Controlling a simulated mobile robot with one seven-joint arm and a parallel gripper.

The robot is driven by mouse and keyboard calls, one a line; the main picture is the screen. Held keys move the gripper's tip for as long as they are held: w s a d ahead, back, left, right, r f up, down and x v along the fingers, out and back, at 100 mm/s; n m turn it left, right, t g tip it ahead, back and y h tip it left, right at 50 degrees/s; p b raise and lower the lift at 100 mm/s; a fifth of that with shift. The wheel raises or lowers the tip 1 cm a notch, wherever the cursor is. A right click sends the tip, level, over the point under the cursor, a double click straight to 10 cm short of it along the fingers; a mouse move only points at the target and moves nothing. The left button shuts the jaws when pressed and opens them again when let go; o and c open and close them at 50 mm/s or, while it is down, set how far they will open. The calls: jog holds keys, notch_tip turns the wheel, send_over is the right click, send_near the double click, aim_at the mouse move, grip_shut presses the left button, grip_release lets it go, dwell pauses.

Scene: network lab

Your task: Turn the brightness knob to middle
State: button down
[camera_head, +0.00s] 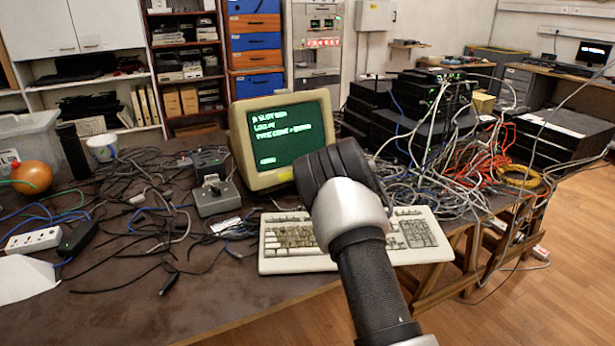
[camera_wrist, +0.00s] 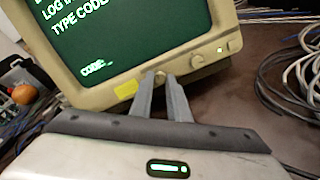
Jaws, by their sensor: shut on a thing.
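A beige monitor (camera_head: 240,125) with green text on its screen stands on the table behind the keyboard. In the wrist view its lower bezel (camera_wrist: 205,42) carries a row of small beige knobs. My gripper (camera_wrist: 161,77) is at the left knob (camera_wrist: 160,75) of this row, its two fingers shut on it. The fingertips partly cover that knob, and I cannot read its label or angle. Another knob (camera_wrist: 196,64) sits to its right. In the head view my gripper and wrist hide the monitor's lower right corner and the knobs.
A beige keyboard (camera_head: 285,256) lies in front of the monitor, below my arm. A grey joystick box (camera_head: 213,198) stands left. Tangled cables (camera_head: 440,180) and black network boxes (camera_head: 405,130) crowd the right. A yellow note (camera_wrist: 125,89) is on the bezel.

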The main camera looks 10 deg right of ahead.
dwell(0.3)
jog(key=c, duration=1.7)
grip_release()
jog(key=p+v, duration=0.2)
jog(key=v, duration=1.5)
jog(key=shift+s+d+p, duration=0.1)
jog(key=shift+s+p, duration=0.05)
jog(key=shift+p, duration=0.15)
jog(key=shift+r, duration=0.1)
